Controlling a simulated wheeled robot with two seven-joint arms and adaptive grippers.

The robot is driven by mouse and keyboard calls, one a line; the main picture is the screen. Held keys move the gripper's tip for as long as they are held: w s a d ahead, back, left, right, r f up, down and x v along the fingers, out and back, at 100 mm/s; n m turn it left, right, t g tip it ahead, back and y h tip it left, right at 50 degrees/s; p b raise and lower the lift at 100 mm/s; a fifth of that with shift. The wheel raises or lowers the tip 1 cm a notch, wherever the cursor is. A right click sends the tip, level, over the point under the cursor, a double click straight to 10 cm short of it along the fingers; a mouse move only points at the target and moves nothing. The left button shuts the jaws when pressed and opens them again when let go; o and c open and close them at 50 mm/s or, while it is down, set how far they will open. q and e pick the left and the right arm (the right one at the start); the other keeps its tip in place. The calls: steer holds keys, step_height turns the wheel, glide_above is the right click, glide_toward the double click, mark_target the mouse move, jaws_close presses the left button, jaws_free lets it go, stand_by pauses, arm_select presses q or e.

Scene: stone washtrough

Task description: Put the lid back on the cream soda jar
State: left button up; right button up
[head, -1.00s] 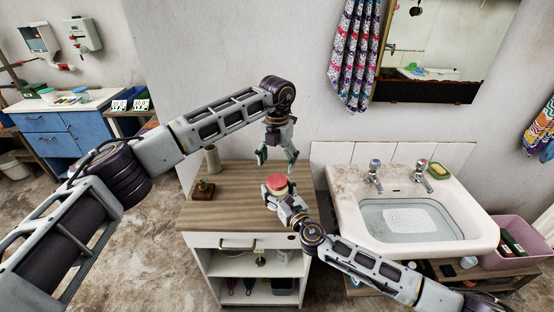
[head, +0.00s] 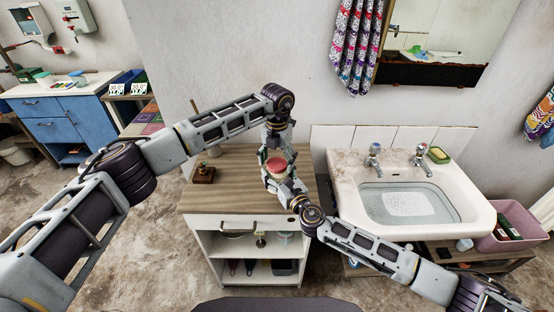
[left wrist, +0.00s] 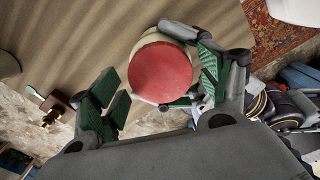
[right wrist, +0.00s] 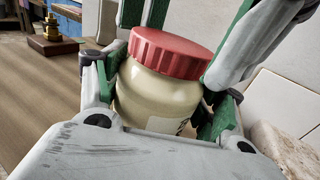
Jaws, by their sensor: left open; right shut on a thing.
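The cream soda jar (right wrist: 150,98) is a squat, cream-coloured jar with a label edge showing. A ribbed red lid (right wrist: 172,52) sits on its mouth; I cannot tell whether it is screwed tight. In the head view the lid (head: 276,165) is over the right part of the wooden cabinet top. My right gripper (head: 278,184) is shut around the jar's body, one finger each side in the right wrist view. My left gripper (head: 276,146) is open just above the jar. In the left wrist view its fingers stand either side of the lid (left wrist: 160,72), with a gap at the left finger.
The wooden cabinet top (head: 235,195) is mostly clear. A small wooden block with a brass piece (head: 204,174) stands at its left. The water-filled sink (head: 405,195) is to the right, and a tiled wall is behind it.

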arm_select(q)
steer(key=c, duration=1)
steer(key=o, duration=1.1)
steer(key=shift+o, duration=0.2)
steer(key=shift+r, duration=0.15)
step_height(320, 180, up, 12)
arm_select(e)
steer(key=o, duration=2.1)
steer(key=shift+c, duration=0.2)
